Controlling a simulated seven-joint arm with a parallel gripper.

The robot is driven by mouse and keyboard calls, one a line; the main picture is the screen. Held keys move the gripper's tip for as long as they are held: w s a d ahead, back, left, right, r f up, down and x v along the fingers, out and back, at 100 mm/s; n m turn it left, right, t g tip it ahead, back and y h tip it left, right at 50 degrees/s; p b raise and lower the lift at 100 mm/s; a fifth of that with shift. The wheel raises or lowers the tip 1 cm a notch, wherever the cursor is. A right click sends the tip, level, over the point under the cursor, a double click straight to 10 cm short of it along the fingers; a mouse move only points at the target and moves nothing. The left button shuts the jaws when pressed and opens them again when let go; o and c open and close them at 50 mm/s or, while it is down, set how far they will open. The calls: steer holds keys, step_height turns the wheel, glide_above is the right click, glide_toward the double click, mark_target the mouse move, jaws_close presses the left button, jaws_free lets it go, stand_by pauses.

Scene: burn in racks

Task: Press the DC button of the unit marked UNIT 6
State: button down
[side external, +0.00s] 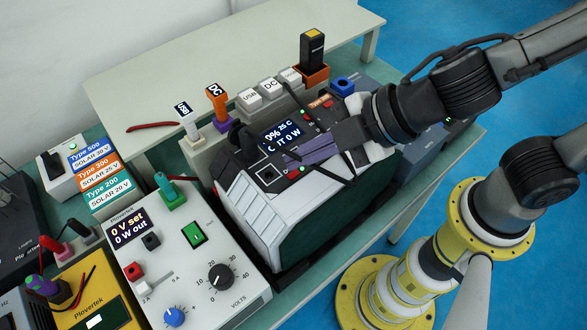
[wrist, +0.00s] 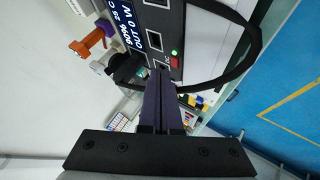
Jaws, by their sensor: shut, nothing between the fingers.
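A white and dark grey power unit (side external: 262,212) stands in the middle of the bench in the side view, with a lit display (side external: 280,138). Its dark panel also shows in the wrist view (wrist: 196,40), with a green light (wrist: 175,52) and a red button (wrist: 175,63). No UNIT 6 mark or DC button label can be read on it. My gripper (side external: 289,160) is shut and empty, its purple fingers low over the panel. In the wrist view the fingertips (wrist: 160,72) overlap the panel's edge near the red button; contact cannot be told.
A grey bench supply (side external: 190,262) with knobs stands to the left. Behind the unit are an orange DC plug (side external: 216,105), a white USB plug (side external: 185,122) and white USB and DC blocks (side external: 269,88). A black cable (wrist: 258,50) loops beside the fingers.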

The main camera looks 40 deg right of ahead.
mark_target(302, 174)
steer(key=shift+f, duration=0.15)
stand_by(0.4)
steer(key=shift+f, duration=0.3)
steer(key=shift+f, duration=0.2)
stand_by(0.5)
steer(key=shift+r, duration=0.6)
steer(key=shift+r, duration=0.1)
steer(key=shift+r, duration=2.9)
